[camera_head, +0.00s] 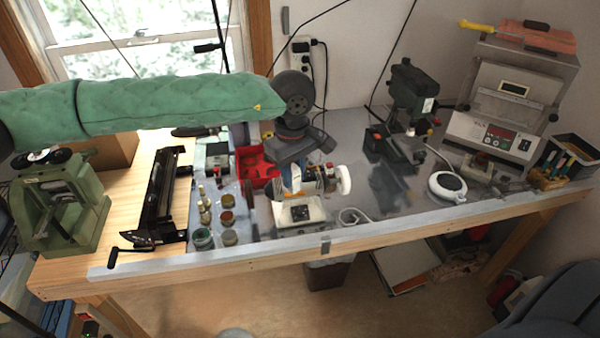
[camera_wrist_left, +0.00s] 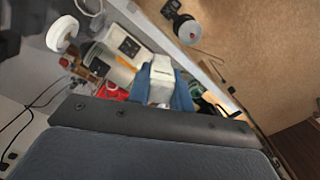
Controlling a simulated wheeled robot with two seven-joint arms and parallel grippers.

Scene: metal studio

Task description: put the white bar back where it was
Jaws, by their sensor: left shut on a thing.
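My left gripper (camera_head: 291,188) reaches down over the middle of the workbench. In the left wrist view its two blue fingers (camera_wrist_left: 165,88) are shut on a white bar (camera_wrist_left: 161,84), a small pale block between them. In the head view the bar (camera_head: 297,178) shows only as a small pale patch at the fingers, partly hidden by the gripper. The bar is close above or behind a white device with a dark panel (camera_head: 299,213); I cannot tell whether they touch. My right gripper is not in view.
A white round piece (camera_head: 344,180) stands just right of the gripper. A red bin (camera_head: 254,165) and several small jars (camera_head: 228,218) are to the left. A white round device (camera_head: 447,186) and a grey machine (camera_head: 497,135) are to the right. The bench's front edge (camera_head: 400,229) is close.

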